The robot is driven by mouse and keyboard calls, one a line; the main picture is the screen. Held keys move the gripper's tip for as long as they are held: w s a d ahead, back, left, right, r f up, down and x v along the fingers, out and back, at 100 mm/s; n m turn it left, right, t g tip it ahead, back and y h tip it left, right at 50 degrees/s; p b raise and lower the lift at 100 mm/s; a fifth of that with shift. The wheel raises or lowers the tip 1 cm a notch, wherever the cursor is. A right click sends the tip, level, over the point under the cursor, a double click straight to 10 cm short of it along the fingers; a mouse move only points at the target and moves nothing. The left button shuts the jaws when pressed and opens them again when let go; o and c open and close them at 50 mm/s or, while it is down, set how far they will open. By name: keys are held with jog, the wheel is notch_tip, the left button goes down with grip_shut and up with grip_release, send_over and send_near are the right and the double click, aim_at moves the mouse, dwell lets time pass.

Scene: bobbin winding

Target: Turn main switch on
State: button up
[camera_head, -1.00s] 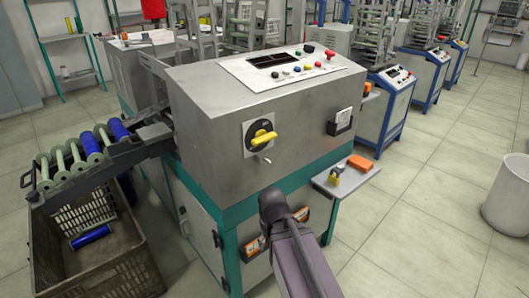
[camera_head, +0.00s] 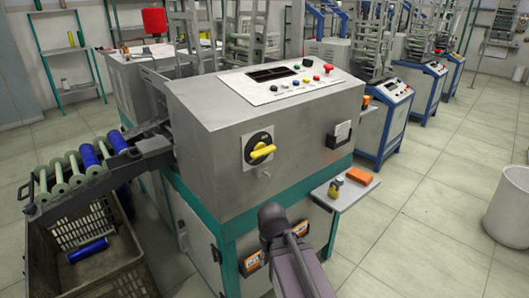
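The main switch (camera_head: 262,150) is a yellow rotary handle on a black plate, on the front of the grey machine cabinet (camera_head: 210,130). Its handle lies nearly level, with the right end slightly higher. A small metal piece hangs just below the switch. Part of my arm rises from the bottom edge, in front of and below the switch, and ends in view at a dark rounded joint. It does not appear to touch the cabinet. My gripper's fingers do not show.
A side shelf (camera_head: 345,198) holds a yellow padlock (camera_head: 335,187) and an orange block (camera_head: 358,175). A brown crate (camera_head: 118,268) and a chute with green and blue bobbins (camera_head: 88,157) stand at left. A white bin (camera_head: 510,200) is at right.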

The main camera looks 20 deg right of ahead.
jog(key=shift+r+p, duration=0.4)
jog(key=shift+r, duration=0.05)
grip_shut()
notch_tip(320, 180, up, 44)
jog(key=p, duration=4.4)
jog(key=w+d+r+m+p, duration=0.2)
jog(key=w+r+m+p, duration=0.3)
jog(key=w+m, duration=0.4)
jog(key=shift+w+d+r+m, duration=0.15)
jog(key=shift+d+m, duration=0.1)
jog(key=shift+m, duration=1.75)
